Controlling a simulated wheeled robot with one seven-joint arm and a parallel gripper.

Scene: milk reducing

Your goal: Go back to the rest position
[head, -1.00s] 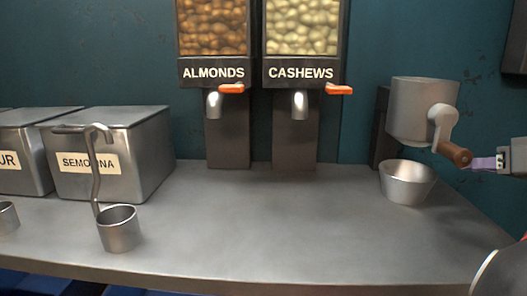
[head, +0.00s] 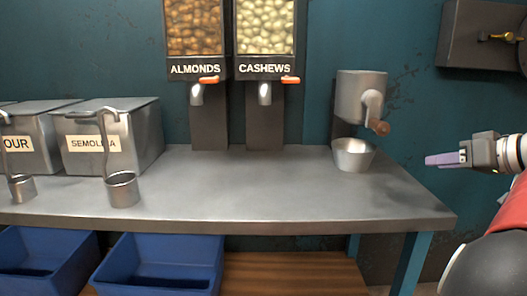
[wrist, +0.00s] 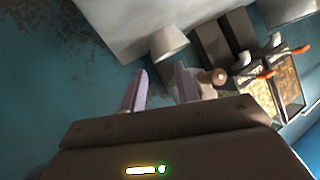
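My gripper (head: 445,159) is at the right of the head view, in the air to the right of the grinder and clear of its handle. In the wrist view my gripper (wrist: 160,88) has its two purple fingers apart with nothing between them. The grey grinder (head: 360,97) is fixed at the right end of the counter, its wooden crank knob (head: 382,128) at lower right. A metal bowl (head: 353,155) stands under the grinder; its contents are not visible.
The metal counter (head: 240,185) has a clear middle. Almond (head: 194,25) and cashew (head: 265,25) dispensers hang at the back. The semolina bin (head: 130,130) and a ladle cup (head: 122,189) are at left. Blue crates (head: 160,265) sit below. A dark wall box (head: 480,35) is at upper right.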

